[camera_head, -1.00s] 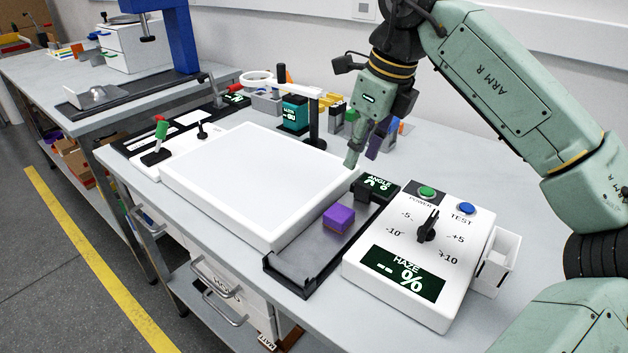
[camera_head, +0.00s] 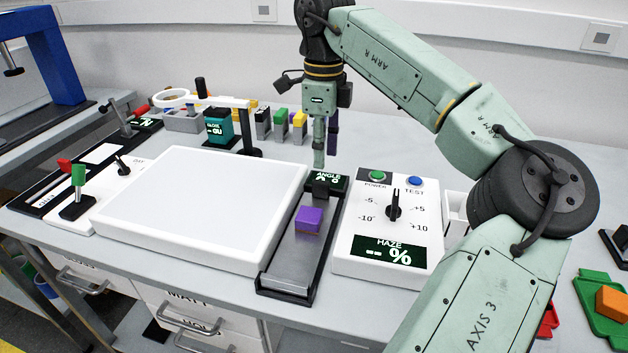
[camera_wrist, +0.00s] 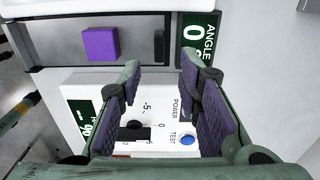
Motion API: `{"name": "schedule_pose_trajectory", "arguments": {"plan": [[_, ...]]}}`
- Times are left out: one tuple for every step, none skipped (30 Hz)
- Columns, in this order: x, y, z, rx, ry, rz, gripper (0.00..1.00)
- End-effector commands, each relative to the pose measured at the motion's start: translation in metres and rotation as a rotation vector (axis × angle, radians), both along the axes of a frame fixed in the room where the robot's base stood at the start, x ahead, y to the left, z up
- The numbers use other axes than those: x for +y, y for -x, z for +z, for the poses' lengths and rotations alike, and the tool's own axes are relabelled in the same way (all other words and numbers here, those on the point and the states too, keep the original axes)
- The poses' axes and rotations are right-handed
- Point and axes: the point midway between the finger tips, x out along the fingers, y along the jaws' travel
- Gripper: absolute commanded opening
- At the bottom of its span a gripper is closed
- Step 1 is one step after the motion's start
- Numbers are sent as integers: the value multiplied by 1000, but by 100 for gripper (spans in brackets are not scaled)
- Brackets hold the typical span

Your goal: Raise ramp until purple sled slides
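The ramp (camera_head: 291,264) is a grey metal plate in a black frame and appears to lie flat. The purple sled (camera_head: 309,219) rests on its upper half; it also shows in the wrist view (camera_wrist: 100,44). The angle display (camera_head: 329,181) is at the ramp's far end and reads 0 in the wrist view (camera_wrist: 194,36). A dark bar (camera_wrist: 159,46) crosses the ramp near that end. My gripper (camera_head: 326,155) points down near the angle display. In the wrist view my gripper (camera_wrist: 160,72) has its fingers spread, with nothing between them. Its exact height above the ramp is unclear.
The white haze meter (camera_head: 388,235), with knob and buttons, stands close on the ramp's right. A large white light panel (camera_head: 205,205) borders its left. A ring on a stand (camera_head: 180,98) and several small coloured items are behind. A green tray (camera_head: 590,300) lies far right.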

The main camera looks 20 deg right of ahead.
Motion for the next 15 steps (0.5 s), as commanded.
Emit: {"name": "schedule_pose_trajectory", "arguments": {"plan": [[0, 1, -9, 4, -1, 2, 32], [0, 1, -15, 3, -2, 3, 32], [1, 1, -23, 3, -3, 3, 32], [1, 1, -29, 2, -2, 3, 32], [1, 1, -35, 3, -2, 2, 32], [1, 1, -42, 2, -3, 2, 32], [1, 1, -47, 2, -3, 2, 32], [1, 1, -52, 2, -3, 2, 32], [1, 0, -58, 2, -3, 2, 32], [1, 0, -61, 1, -2, 2, 32], [1, 0, -65, 1, -2, 2, 32], [1, 0, -69, 1, -2, 2, 32], [1, 0, -72, 0, -1, 2, 32], [1, 0, -74, 0, -1, 3, 32], [1, 0, -76, -1, -1, 2, 32]]}}
